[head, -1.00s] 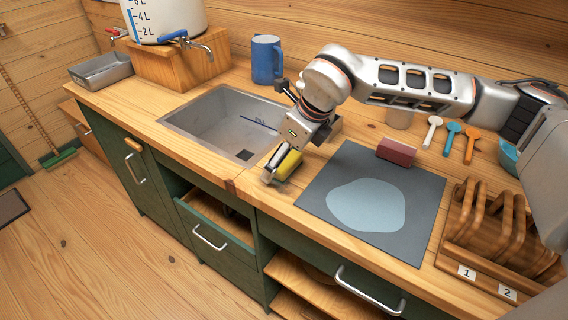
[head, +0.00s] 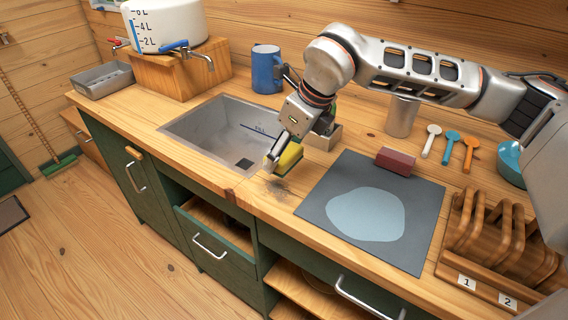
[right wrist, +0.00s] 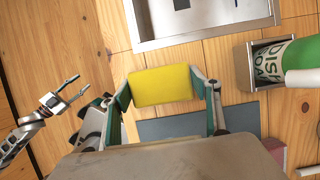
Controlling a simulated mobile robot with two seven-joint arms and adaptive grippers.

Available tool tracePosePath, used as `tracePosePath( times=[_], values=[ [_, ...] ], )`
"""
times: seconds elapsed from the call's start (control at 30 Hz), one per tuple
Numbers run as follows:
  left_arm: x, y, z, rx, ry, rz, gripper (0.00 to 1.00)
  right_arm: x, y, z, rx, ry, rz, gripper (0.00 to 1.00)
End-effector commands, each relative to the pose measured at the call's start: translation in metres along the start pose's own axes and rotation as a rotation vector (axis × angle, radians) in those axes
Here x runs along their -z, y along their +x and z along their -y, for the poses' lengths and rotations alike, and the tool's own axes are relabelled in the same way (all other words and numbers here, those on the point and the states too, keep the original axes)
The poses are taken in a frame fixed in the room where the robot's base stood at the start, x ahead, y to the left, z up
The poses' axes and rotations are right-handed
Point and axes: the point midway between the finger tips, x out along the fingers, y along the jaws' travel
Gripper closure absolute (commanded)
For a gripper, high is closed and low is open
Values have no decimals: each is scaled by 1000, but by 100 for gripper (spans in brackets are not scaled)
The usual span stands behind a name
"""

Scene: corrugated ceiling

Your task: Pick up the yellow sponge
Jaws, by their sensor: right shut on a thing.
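The yellow sponge (head: 289,158) is in my right gripper (head: 283,156), near the front right corner of the sink. In the right wrist view the sponge (right wrist: 162,85) sits between the two fingers of the right gripper (right wrist: 168,90), which is shut on its two ends. It appears a little above the wooden counter (head: 252,196). My left gripper (right wrist: 73,91) shows at the left of the right wrist view, with its fingers apart and nothing between them. It is not in the head view.
A dark smudge (head: 278,188) marks the counter below the sponge. The sink (head: 205,137) is to the left. A grey mat (head: 318,200) with a dark red block (head: 396,160) lies to the right. A green bottle (right wrist: 301,54) stands in a holder behind. A wooden rack (head: 500,235) is at the far right.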

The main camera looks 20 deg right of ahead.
Motion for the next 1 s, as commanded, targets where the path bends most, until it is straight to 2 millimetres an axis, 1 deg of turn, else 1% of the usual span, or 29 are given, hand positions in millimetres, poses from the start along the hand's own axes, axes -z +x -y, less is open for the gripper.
tracePosePath(
  times=[0.03, 0.2, 0.4, 0.5, 0.6, 0.7, 1.0],
  values=[
    [2, -1, 0, 0, -1, -1, 60, -7, -15, 0, 3, -2, 6, 51],
    [4, -2, 0, -2, -5, -2, 60, -26, -61, 0, 4, -2, 7, 51],
    [5, -3, -2, -4, -8, -2, 60, -44, -105, 0, 3, -1, 4, 51],
    [4, -4, -2, -5, -10, -1, 60, -50, -120, 0, 1, -1, 3, 51],
    [3, -4, -2, -6, -11, 2, 60, -54, -131, 0, 1, 0, 2, 51],
    [2, -4, -3, -7, -11, 4, 60, -57, -137, 0, 1, -2, 2, 51],
    [0, -4, -4, -8, -12, 8, 60, -58, -140, 0, -1, -1, 0, 51]
  ],
)
